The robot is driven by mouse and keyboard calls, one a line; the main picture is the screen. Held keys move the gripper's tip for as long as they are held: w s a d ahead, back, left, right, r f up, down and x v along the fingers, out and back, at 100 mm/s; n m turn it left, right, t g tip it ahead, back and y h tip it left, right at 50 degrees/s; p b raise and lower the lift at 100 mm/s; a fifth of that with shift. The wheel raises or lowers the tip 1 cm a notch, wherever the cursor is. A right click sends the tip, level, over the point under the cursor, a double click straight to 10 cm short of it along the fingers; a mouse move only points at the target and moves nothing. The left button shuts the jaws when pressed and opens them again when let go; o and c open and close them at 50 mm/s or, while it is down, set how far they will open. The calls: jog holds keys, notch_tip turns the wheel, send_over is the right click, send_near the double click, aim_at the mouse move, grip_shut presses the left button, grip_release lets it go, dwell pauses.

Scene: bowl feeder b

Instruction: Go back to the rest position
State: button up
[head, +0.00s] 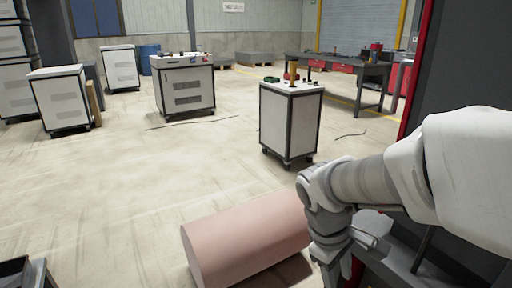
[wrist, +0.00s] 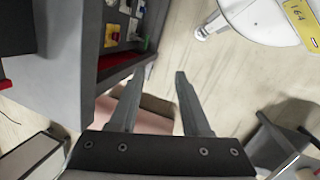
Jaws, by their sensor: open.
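My gripper (wrist: 157,80) is open and empty in the wrist view, its two grey fingers spread apart with nothing between the tips. In the head view, my white and grey arm reaches in from the right, and my gripper (head: 337,272) hangs down at the bottom edge, partly cut off. It is in front of or beside the right end of a large pink cylinder (head: 240,242); I cannot tell whether they touch. The cylinder's pink surface also shows beyond the fingers in the wrist view (wrist: 150,104).
A dark machine (head: 465,65) stands close on the right. A white wheeled cabinet (head: 289,122) stands beyond the arm, with a workbench (head: 345,66) behind it. The wrist view shows a grey unit with small coloured parts (wrist: 62,60) and a round white top (wrist: 262,18).

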jog(key=s+a+r+m+t+y, duration=0.25)
jog(key=s+r+m+t, duration=0.25)
jog(key=s+r+m, duration=0.35)
notch_tip(320, 180, up, 25)
jog(key=w+p, duration=0.1)
jog(key=p, duration=2.3)
jog(key=shift+d+y+p, duration=0.3)
jog(key=shift+d+y, duration=0.05)
jog(key=shift+d, duration=0.05)
